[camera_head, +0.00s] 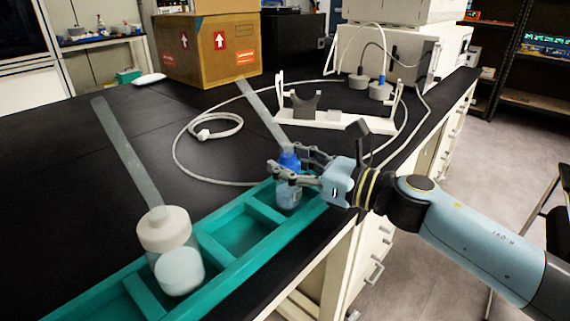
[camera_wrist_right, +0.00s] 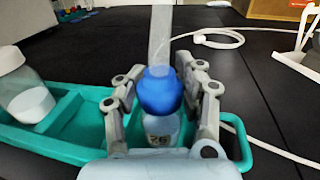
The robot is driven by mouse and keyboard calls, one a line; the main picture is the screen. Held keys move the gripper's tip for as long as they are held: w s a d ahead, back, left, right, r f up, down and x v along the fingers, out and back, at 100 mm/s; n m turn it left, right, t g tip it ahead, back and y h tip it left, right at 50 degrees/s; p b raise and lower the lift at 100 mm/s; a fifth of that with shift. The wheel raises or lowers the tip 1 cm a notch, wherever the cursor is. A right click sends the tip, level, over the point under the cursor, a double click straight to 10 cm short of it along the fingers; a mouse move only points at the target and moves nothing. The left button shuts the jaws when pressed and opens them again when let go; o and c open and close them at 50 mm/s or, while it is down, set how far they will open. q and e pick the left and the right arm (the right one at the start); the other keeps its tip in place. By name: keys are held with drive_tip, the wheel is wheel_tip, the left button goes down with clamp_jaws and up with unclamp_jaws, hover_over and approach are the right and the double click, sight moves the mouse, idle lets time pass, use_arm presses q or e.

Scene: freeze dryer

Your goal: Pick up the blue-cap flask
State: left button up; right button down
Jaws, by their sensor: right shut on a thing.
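The blue-cap flask (camera_head: 289,183) stands upright in the right part of the green rack (camera_head: 222,254) in the head view. It also shows in the right wrist view (camera_wrist_right: 160,93), with its blue cap between the fingers and its clear body below. My right gripper (camera_head: 284,172) reaches in from the right and is shut on the flask around the cap and neck. In the wrist view the gripper (camera_wrist_right: 160,100) has one finger on each side of it. A grey strip rises from the cap. My left gripper is not in view.
A white-cap flask (camera_head: 170,250) with a similar strip stands in the rack's left part. A white cradle (camera_head: 318,112) and a looped white tube (camera_head: 180,150) lie behind. A cardboard box (camera_head: 208,50) and white machine (camera_head: 400,55) stand farther back. The black bench left is mostly clear.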

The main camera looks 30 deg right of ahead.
sight(286, 138)
drive_tip(key=r+p, duration=0.3)
drive_tip(key=r, duration=0.1)
drive_tip(key=shift+s+d+r+p, duration=0.1)
drive_tip(key=shift+s+r+p, duration=0.1)
drive_tip(key=shift+r+p, duration=0.15)
drive_tip(key=s+d+r+p, duration=0.4)
drive_tip(key=s+r+p, duration=0.2)
drive_tip(key=s, duration=0.4)
drive_tip(key=shift+s, duration=0.2)
